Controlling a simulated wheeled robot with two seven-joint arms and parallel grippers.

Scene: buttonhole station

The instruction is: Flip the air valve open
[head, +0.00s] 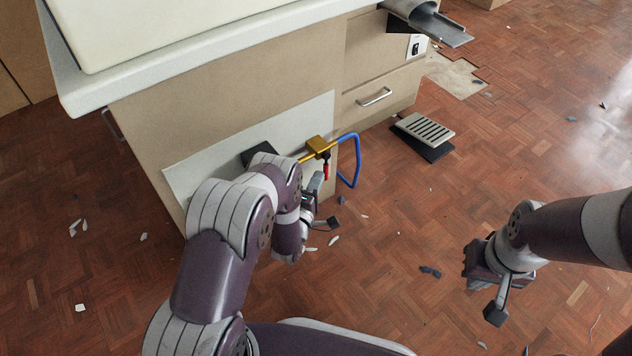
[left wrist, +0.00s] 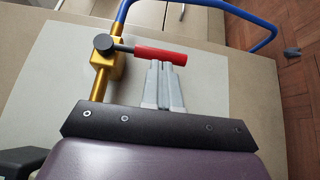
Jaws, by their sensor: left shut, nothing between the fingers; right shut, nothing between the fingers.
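The air valve (head: 318,146) is a brass body on a brass pipe against the pale panel of the cabinet's side. It also shows in the left wrist view (left wrist: 107,70). Its red lever handle (head: 326,171) hangs down, crosswise to the pipe. In the left wrist view the red handle (left wrist: 160,54) points right from a dark pivot. My left gripper (head: 314,188) is shut and empty, just below the handle. In the left wrist view its closed fingertips (left wrist: 166,65) are right at the handle's edge; I cannot tell whether they touch. My right gripper (head: 478,278) is shut and empty, over open floor.
A blue hose (head: 357,165) loops from the pipe beside the valve. A foot pedal (head: 425,130) lies on the floor to the right. The table top (head: 200,50) overhangs the cabinet above. Small scraps litter the parquet floor, which is otherwise clear at right.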

